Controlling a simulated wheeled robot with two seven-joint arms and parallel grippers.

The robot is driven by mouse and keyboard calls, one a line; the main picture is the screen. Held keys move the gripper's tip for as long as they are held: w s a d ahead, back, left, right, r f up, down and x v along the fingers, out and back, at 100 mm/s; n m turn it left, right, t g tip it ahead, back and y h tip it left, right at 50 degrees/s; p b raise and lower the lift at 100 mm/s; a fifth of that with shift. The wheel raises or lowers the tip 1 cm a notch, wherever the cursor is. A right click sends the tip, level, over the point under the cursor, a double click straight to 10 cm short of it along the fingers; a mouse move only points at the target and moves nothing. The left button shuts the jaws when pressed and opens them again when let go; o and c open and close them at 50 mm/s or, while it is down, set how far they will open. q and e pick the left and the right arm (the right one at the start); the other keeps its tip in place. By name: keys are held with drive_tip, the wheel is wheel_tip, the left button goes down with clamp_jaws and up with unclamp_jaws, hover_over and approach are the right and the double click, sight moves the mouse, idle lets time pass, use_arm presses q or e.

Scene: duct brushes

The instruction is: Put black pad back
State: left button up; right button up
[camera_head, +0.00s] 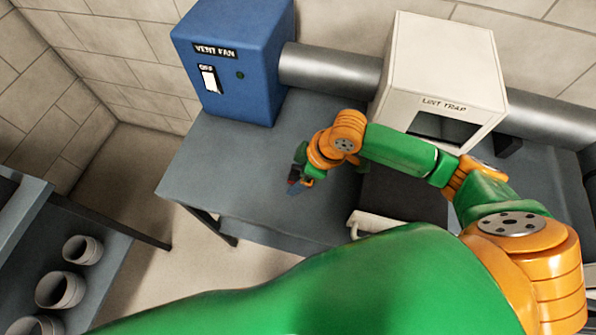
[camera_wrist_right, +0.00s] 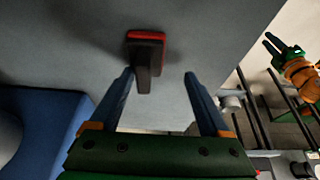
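A small block, black with a red face (camera_wrist_right: 147,52), is at the grey table top in the right wrist view; I take it for the black pad. My right gripper (camera_wrist_right: 159,76) is open, its two blue fingers apart with the block's black part between or just beyond the tips. I cannot tell whether they touch it. In the head view the right gripper (camera_head: 298,184) is low over the table, left of the white lint trap (camera_head: 440,75). My left gripper (camera_wrist_right: 272,42) shows at the right of the wrist view, its fingers apart and empty.
The blue vent fan box (camera_head: 235,60) stands at the back of the table (camera_head: 225,165), joined by a grey duct (camera_head: 330,70) to the lint trap. A dark, white-fronted part (camera_head: 405,195) lies before the trap. Several grey pots (camera_head: 60,290) stand on a lower-left shelf.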

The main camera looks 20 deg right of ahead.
drive_tip(key=p+v, duration=0.2)
drive_tip(key=v, duration=1)
